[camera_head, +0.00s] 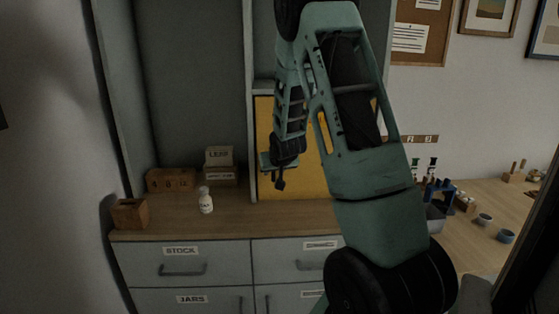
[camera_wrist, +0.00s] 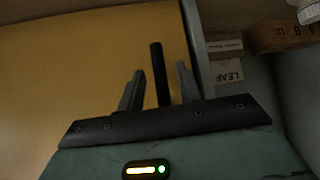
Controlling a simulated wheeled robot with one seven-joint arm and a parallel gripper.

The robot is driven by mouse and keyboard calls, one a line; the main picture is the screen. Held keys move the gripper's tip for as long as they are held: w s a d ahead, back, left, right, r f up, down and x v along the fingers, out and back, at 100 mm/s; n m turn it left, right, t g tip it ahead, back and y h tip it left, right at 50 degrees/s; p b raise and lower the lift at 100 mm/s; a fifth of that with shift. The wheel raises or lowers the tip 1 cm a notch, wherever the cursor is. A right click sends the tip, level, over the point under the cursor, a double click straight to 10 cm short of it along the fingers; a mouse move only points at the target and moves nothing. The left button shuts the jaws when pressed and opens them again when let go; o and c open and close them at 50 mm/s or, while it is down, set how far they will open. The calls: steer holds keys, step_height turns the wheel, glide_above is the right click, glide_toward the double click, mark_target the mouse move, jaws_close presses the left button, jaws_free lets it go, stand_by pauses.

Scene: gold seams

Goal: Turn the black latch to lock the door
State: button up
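The black latch (camera_wrist: 160,75) shows in the wrist view as a slim dark bar in front of the yellow door (camera_wrist: 80,75). My gripper (camera_wrist: 161,80) is open, with one finger on each side of the bar and gaps visible between bar and fingers. The bar's lower end is hidden behind the gripper body. In the head view the yellow door (camera_head: 308,185) stands upright on the wooden counter, and my arm covers much of it. My gripper (camera_head: 278,172) is in front of the door's left part; the latch is hard to make out there.
A grey cabinet post borders the door on its left. Left of it, an open bay holds a white jar (camera_head: 205,201), a LEAF box (camera_head: 219,157) and wooden boxes (camera_head: 171,180). Cups (camera_head: 506,236) and small bottles stand on the counter at right. Drawers (camera_head: 181,265) are below.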

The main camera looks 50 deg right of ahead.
steer(key=p+v, duration=0.2)
steer(key=v, duration=1.4)
steer(key=shift+r, duration=0.25)
steer(key=a+f+n+g+y, duration=0.1)
steer(key=a+f+n+y, duration=0.2)
steer(key=a, duration=1.2)
steer(key=a+f+n+g+y, duration=0.15)
steer(key=a+n+y, duration=0.3)
steer(key=a, duration=1.05)
steer(key=s+a+f+n+g, duration=0.1)
steer(key=s+a+n+g, duration=0.4)
steer(key=s+a, duration=0.9)
steer(key=s+n+h, duration=0.1)
steer(key=s+n, duration=0.2)
